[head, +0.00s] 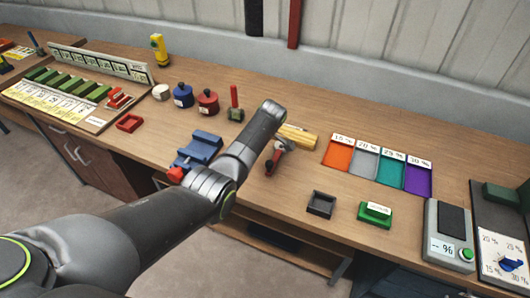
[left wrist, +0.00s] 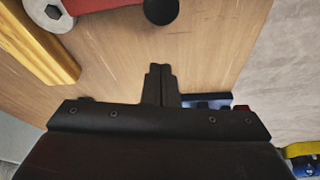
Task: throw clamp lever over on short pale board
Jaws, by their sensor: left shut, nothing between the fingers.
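The short pale board (head: 300,138) lies on the bench just right of my left wrist; its yellowish edge also shows at upper left in the left wrist view (left wrist: 40,45). The clamp with its red lever (head: 273,160) is at the board's left end, the lever pointing toward the bench front. In the left wrist view, the red lever (left wrist: 105,5) crosses the top edge and ends in a black tip (left wrist: 161,10). My left gripper (left wrist: 160,70) is shut and empty, apart from the lever in that picture. In the head view it is hidden by my arm.
A blue vise (head: 200,149) with a red part stands left of my wrist. A green-based red lever tool (head: 235,105) stands behind. Right are coloured trays (head: 365,160), a dark tray (head: 321,204), a green block (head: 375,213) and a scale (head: 449,235). Bench between board and dark tray is clear.

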